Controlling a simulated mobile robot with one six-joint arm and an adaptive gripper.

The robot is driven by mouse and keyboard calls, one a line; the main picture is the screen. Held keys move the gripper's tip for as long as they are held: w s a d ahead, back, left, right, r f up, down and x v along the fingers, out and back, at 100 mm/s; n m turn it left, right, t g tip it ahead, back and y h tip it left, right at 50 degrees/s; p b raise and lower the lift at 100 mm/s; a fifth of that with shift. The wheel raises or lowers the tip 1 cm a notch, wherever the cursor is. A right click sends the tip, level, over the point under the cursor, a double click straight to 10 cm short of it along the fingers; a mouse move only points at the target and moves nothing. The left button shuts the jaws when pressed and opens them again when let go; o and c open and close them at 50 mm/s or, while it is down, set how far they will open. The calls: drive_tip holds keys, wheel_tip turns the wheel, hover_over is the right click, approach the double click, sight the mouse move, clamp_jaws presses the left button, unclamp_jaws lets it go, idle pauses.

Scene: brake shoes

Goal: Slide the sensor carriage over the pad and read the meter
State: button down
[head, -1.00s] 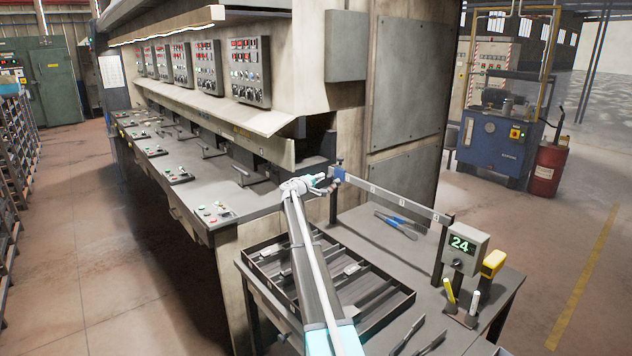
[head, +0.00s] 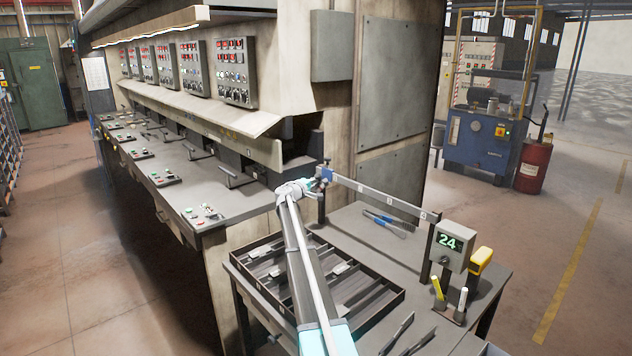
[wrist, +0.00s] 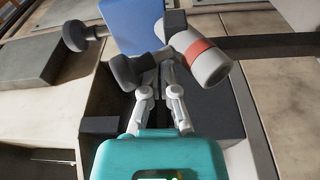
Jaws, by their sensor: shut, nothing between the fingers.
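The sensor carriage (head: 327,174) is a small blue block at the left end of a numbered grey rail (head: 383,197). In the wrist view the blue carriage (wrist: 145,28) fills the top, with dark round knobs and a grey cylinder with an orange band (wrist: 205,58). My gripper (head: 314,183) is at the carriage. In the wrist view its fingers (wrist: 160,75) are together and empty, just below the carriage between a knob and the cylinder; I cannot tell whether they touch it. The meter (head: 449,244) at the rail's right end shows a green 24. I cannot make out the pad.
A dark compartment tray (head: 390,312) with metal parts lies on the bench below my arm. A yellow device (head: 481,261) and marker pens (head: 438,288) stand beside the meter. A large machine (head: 385,90) rises behind.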

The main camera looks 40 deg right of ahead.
drive_tip(key=shift+s+a, duration=0.15)
drive_tip(key=shift+s, duration=0.35)
drive_tip(key=s+d, duration=0.2)
drive_tip(key=s, duration=2.4)
drive_tip(key=v, duration=0.7)
drive_tip(key=shift+a, duration=0.25)
drive_tip(key=shift+s, duration=0.15)
